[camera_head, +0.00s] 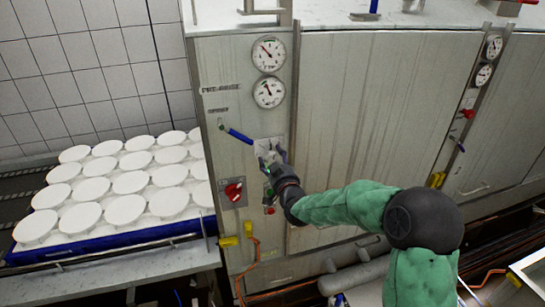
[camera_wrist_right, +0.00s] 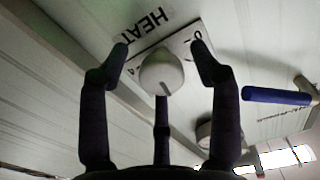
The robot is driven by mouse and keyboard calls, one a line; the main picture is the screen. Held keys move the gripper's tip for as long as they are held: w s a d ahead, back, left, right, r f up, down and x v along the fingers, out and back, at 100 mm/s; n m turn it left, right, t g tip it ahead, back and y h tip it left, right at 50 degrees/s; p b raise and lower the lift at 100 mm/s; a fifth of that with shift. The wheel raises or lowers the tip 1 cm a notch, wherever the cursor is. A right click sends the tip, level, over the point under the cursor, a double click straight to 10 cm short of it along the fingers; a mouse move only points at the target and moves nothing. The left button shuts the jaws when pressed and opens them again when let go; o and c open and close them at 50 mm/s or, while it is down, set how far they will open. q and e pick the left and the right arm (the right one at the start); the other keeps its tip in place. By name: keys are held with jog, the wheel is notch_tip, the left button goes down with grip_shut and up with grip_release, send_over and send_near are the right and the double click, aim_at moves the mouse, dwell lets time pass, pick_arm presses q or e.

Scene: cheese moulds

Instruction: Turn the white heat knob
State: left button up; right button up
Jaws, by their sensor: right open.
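The white heat knob (camera_wrist_right: 161,73) sits on a plate marked HEAT (camera_wrist_right: 150,32) on the cabinet front. In the right wrist view it lies between the spread fingers of my right gripper (camera_wrist_right: 161,55), which is open around it. I cannot tell whether the fingers touch it. In the head view my right gripper (camera_head: 268,158) is at the cabinet panel (camera_head: 230,105), over a light plate below the two gauges, and it hides the knob. My left gripper is not in view.
A blue-handled lever (camera_head: 238,135) is left of the gripper, and also shows in the wrist view (camera_wrist_right: 277,96). A red switch (camera_head: 233,191) is below left. Two gauges (camera_head: 269,72) are above. A blue tray (camera_head: 100,243) of white rounds stands at left.

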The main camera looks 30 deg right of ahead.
jog(key=shift+w+d, duration=0.15)
jog(key=shift+w, duration=0.45)
jog(key=shift+c, duration=0.3)
jog(key=c, duration=1.1)
jog(key=n+b, duration=0.1)
jog(key=b, duration=0.1)
jog(key=shift+f+b, duration=0.25)
jog(key=shift+b, duration=0.15)
jog(key=shift+n+b, duration=0.4)
jog(key=shift+b, duration=0.15)
jog(key=o, duration=1.2)
jog(key=shift+c, duration=0.2)
jog(key=shift+r, duration=0.1)
